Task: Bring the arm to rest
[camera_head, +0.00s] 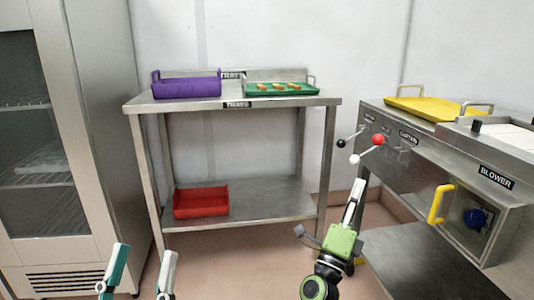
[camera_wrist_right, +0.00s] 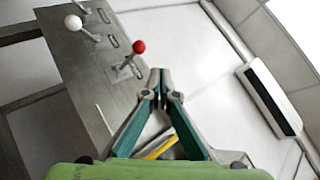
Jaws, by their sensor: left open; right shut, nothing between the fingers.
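My right gripper (camera_head: 356,184) is in front of the machine at the right, with its fingers pointing up and its green body below. It is below the levers with a red knob (camera_head: 378,140), a white knob (camera_head: 354,159) and a black knob (camera_head: 341,143). In the right wrist view its fingertips (camera_wrist_right: 160,72) meet with nothing between them, and the red knob (camera_wrist_right: 138,47) shows just beyond them, apart as far as I can tell. My left gripper (camera_head: 141,262) is open and empty at the lower left, its two teal-padded fingers spread.
A steel table (camera_head: 235,102) holds a purple tray (camera_head: 186,88) and a green tray (camera_head: 280,90) with several pieces. A red tray (camera_head: 201,203) is on its lower shelf. The machine carries a yellow tray (camera_head: 430,106) and a yellow handle (camera_head: 437,204). A glass-door cabinet (camera_head: 83,100) stands left.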

